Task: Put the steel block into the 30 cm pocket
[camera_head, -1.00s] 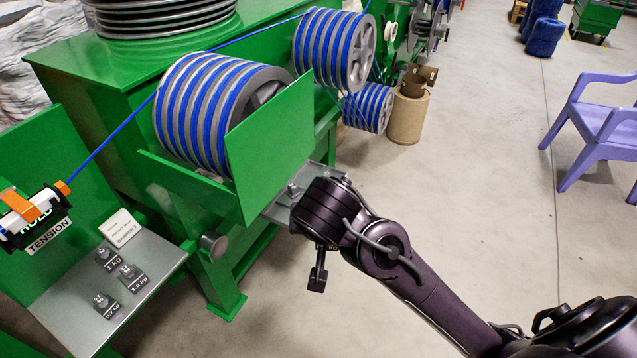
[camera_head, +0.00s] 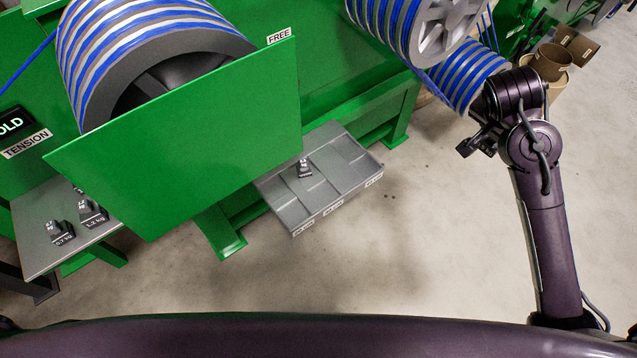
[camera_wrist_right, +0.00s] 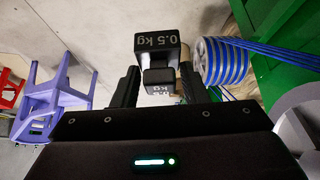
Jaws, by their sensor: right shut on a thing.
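My right gripper (camera_head: 478,142) hangs at the right, well away from the pocketed tray. In the right wrist view it is shut on a dark steel block marked 0.5 kg (camera_wrist_right: 157,48), with a finger on each side of its knob. A grey tray (camera_head: 345,161) with several shallow pockets sits low beside the green machine. Another small steel block (camera_head: 304,168) stands in it, towards its left and back part. White labels run along the tray's front edge, too small to read surely, so I cannot tell which pocket is 30 cm. My left gripper is out of view.
A large green panel (camera_head: 190,135) stands left of the tray, before a blue-cable drum (camera_head: 150,40). A shelf (camera_head: 35,235) at the left holds blocks marked 0.7 kg (camera_head: 60,232) and 1.2 kg (camera_head: 92,212). Floor right of the tray is clear.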

